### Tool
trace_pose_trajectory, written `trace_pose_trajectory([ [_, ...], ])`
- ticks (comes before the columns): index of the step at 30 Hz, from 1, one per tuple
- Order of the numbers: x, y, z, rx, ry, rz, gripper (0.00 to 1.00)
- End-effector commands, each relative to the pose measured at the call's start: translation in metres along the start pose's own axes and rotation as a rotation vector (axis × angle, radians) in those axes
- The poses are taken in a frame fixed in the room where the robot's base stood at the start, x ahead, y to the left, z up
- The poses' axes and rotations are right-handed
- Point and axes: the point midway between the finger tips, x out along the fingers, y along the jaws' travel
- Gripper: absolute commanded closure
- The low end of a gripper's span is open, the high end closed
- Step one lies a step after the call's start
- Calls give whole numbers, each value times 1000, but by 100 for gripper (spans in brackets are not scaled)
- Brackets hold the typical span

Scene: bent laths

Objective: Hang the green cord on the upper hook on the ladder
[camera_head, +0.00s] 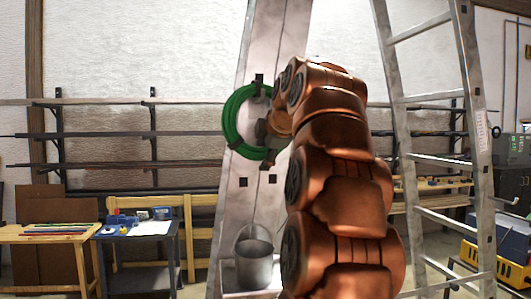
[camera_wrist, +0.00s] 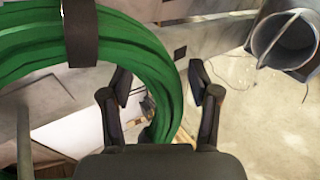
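The green cord (camera_head: 231,118) is a thick coil with dark straps, upright in front of the broad pale left part of the ladder (camera_head: 270,38). In the wrist view the cord (camera_wrist: 150,45) fills the upper left, with a dark strap around it. My gripper (camera_wrist: 163,88) has its two fingers spread, and the coil's right side runs through the view between them. I cannot tell whether either finger touches it. In the head view my gripper (camera_head: 267,130) is partly hidden at the coil's right side. I cannot make out the upper hook or whether the coil hangs on it.
A grey bucket (camera_head: 254,268) stands low at the ladder, also at upper right in the wrist view (camera_wrist: 285,38). The ladder's runged part (camera_head: 479,150) stands at right. Wall racks with long bars (camera_head: 100,135), a wooden table (camera_head: 45,235) and a dark table (camera_head: 140,255) are behind.

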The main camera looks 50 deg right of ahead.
Motion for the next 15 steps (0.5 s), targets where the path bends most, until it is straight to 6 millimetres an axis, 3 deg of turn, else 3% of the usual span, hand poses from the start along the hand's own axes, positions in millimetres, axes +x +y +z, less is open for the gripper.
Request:
trace_pose_trajectory([
  [10,-2,1,0,0,0,2,33],
  [15,-17,2,0,-1,0,8,33],
])
